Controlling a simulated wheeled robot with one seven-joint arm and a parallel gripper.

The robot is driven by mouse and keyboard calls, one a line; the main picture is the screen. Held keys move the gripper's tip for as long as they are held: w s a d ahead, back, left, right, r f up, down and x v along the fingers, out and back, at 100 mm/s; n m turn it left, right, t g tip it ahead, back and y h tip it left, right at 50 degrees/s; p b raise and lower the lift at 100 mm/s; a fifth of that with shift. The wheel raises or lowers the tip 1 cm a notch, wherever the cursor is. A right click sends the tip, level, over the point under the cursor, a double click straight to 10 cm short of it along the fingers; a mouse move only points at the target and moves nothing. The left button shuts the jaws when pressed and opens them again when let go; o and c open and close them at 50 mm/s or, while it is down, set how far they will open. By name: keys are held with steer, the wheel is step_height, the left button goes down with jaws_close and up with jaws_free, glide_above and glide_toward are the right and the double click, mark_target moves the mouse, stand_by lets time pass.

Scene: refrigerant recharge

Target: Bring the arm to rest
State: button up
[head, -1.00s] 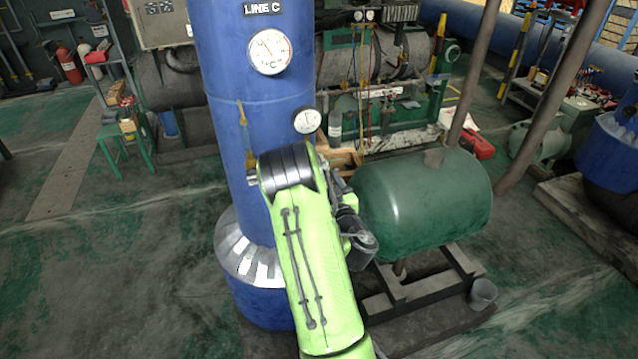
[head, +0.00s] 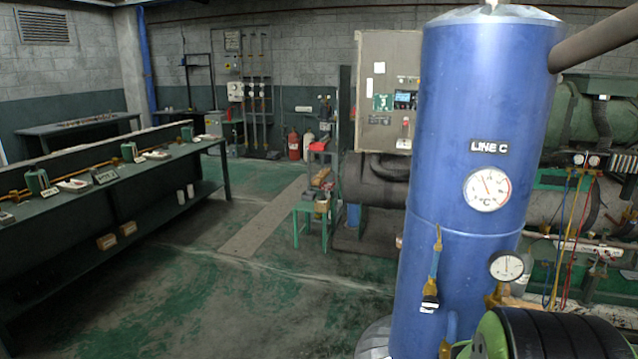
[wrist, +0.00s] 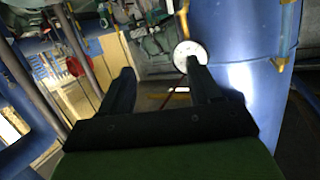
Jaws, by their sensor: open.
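My gripper (wrist: 160,83) shows in the wrist view with its two dark fingers spread apart and nothing between them. Its right finger overlaps the lower part of a small white gauge, close to the blue column; I cannot tell whether they touch. In the head view only a green and black part of my arm shows at the bottom right, in front of the column's lower part, and my gripper is out of sight there.
The blue LINE C column (head: 455,180) stands close on the right, with a temperature dial (head: 487,189) and a small gauge (head: 507,266). A long bench (head: 110,180) runs along the left. A green stool (head: 311,215) stands mid-floor. The floor between is open.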

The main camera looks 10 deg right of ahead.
steer(key=s+a+r+n+g+y, duration=0.15)
steer(key=a+y, duration=0.25)
steer(key=a, duration=0.4)
steer(key=s+a+n+t+y, duration=0.1)
steer(key=s+a+n+y, duration=0.15)
steer(key=a, duration=0.65)
steer(key=s+a+n+g+y, duration=0.3)
steer(key=s+a+n+y, duration=0.2)
steer(key=s+a, duration=0.7)
steer(key=a+n, duration=0.1)
steer(key=n, duration=0.1)
steer(key=shift+s+f+n, duration=0.25)
steer(key=shift+f+n, duration=0.05)
steer(key=shift+g+y, duration=0.25)
